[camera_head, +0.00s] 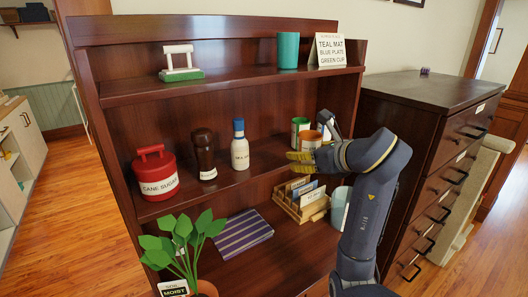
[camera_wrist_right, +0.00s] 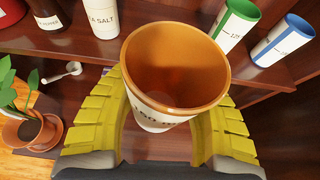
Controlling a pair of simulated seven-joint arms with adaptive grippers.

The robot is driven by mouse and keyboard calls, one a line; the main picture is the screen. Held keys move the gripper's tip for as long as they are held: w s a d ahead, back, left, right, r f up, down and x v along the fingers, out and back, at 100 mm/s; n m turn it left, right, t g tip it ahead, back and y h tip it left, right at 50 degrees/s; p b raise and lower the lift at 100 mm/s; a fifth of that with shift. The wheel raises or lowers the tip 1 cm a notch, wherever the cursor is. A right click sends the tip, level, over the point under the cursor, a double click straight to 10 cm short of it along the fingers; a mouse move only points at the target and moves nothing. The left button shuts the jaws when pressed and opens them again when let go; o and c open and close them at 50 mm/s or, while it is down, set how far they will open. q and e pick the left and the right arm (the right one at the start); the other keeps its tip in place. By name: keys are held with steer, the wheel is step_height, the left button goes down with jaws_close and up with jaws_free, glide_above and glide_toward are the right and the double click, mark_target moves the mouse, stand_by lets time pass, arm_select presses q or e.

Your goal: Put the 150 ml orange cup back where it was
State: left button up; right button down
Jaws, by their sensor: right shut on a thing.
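The orange cup (camera_wrist_right: 172,60) has a white lower band with print that is partly hidden. It is upright and open-topped, and looks empty inside. My right gripper (camera_wrist_right: 168,120) is shut on it, with yellow fingers on both sides. In the head view the orange cup (camera_head: 309,141) is at the right of the middle shelf (camera_head: 225,183), with my right gripper (camera_head: 302,160) around it. Whether its base touches the shelf is hidden. A green-banded cup (camera_wrist_right: 236,22) and a blue-banded cup (camera_wrist_right: 284,40) stand behind it on that shelf. My left gripper is not in view.
A sea salt bottle (camera_head: 239,148), a brown pepper mill (camera_head: 203,150) and a red sugar canister (camera_head: 155,172) stand further left. A teal cup (camera_head: 288,50) and a sign (camera_head: 330,50) are above. A card rack (camera_head: 303,205) and a plant (camera_head: 180,245) are below.

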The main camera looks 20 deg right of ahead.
glide_above(268, 155)
steer(key=shift+w+a, duration=0.1)
steer(key=shift+w, duration=0.15)
steer(key=shift+a+f, duration=0.15)
steer(key=shift+f, duration=1.6)
steer(key=shift+f, duration=0.1)
steer(key=c, duration=0.8)
jaws_free()
steer(key=shift+c, duration=0.2)
steer(key=shift+s+d+r, duration=0.15)
steer(key=shift+d+r, duration=0.05)
steer(key=shift+d, duration=0.05)
steer(key=v, duration=1.1)
steer(key=shift+s, duration=0.25)
